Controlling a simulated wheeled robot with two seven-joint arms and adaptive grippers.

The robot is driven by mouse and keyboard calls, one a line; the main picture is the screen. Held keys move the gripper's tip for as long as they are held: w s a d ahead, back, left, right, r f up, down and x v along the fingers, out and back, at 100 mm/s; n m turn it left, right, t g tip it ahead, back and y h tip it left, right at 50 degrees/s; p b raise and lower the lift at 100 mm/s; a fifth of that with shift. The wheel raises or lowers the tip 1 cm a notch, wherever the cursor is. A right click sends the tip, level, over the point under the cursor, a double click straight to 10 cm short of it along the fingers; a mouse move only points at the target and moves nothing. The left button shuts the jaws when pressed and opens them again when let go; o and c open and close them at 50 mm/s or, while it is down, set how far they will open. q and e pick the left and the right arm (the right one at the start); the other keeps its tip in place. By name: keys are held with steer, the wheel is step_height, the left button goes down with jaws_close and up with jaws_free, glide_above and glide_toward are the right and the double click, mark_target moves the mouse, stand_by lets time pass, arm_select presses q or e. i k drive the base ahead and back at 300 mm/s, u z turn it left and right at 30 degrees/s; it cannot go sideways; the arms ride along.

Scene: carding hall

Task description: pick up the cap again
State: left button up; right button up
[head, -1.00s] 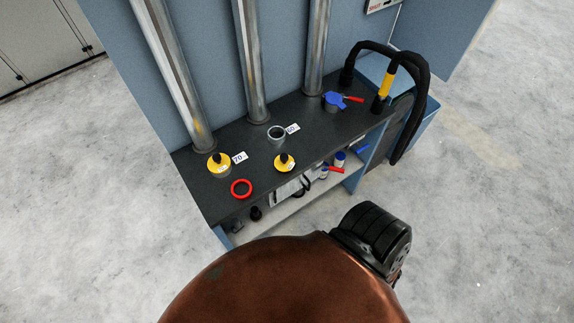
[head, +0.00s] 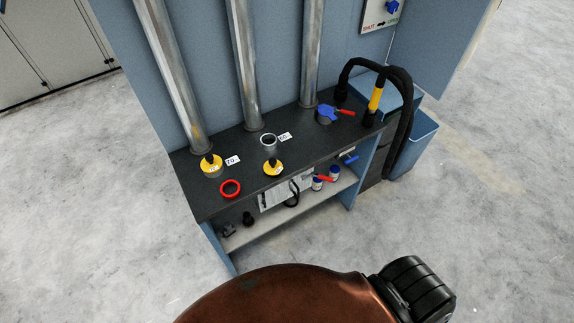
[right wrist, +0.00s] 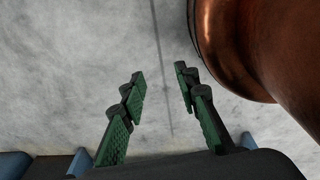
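A yellow cap with a black knob (head: 273,168) rests near the front edge of the dark bench top (head: 245,178). Behind it stands an open grey round port (head: 268,143), with no cap on it, beside a small white number tag (head: 285,136). A second yellow cap with a black knob (head: 212,167) sits on a port to the left, beside a tag that seems to read 70. My right gripper (right wrist: 159,76) is open and empty in the right wrist view, over bare floor, away from the caps. My left gripper is not in view.
A red ring (head: 230,188) lies at the front left. A blue clamp-like part with a red handle (head: 328,114) and a black hose (head: 400,115) are at the right. Metal pipes (head: 245,70) rise behind. A lower shelf (head: 285,212) holds small items. Floor in front is clear.

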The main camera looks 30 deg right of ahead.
mark_target(273, 167)
steer(key=i, duration=0.3)
steer(key=z, duration=0.75)
